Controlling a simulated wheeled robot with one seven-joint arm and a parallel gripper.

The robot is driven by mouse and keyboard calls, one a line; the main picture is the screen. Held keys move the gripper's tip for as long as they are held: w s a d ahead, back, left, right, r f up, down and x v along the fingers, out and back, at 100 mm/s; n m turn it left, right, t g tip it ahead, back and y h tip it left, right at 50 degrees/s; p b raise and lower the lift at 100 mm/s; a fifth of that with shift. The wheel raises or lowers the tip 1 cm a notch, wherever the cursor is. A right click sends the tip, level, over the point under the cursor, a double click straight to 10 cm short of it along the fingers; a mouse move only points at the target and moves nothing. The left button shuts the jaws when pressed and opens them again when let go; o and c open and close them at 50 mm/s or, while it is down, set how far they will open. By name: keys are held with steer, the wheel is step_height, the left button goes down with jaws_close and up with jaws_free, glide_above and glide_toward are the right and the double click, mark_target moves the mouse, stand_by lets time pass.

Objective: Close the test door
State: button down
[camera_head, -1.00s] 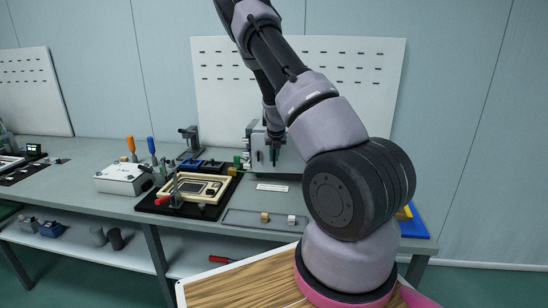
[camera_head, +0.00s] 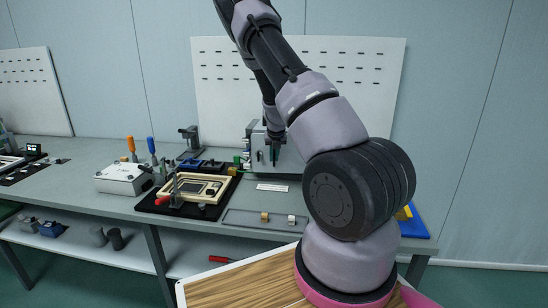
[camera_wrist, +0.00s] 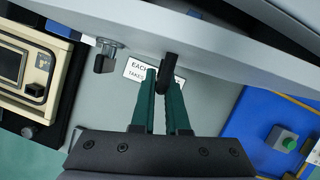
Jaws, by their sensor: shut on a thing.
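The test door is the grey panel edge (camera_wrist: 235,50) running across the top of the wrist view, with a black handle (camera_wrist: 168,66) standing out from it. My gripper (camera_wrist: 163,84) has its two green fingers on either side of the handle, shut on it. In the head view the grey fixture (camera_head: 256,152) stands at the back of the bench, with my gripper (camera_head: 273,156) in front of it. How far the door stands open cannot be told.
A cream-framed device (camera_head: 198,188) sits on a black mat left of the fixture. A metal latch-like part (camera_wrist: 107,52) and a printed label (camera_wrist: 139,74) are near the fingers. A blue panel with a green button (camera_wrist: 283,139) lies to the right.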

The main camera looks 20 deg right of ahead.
stand_by(0.4)
steer(key=shift+w+d, duration=0.3)
steer(key=shift+w, duration=0.65)
steer(key=c, duration=0.9)
jaws_free()
steer(key=v, duration=1.1)
steer(key=shift+s+a, duration=0.1)
steer(key=shift+a, duration=0.05)
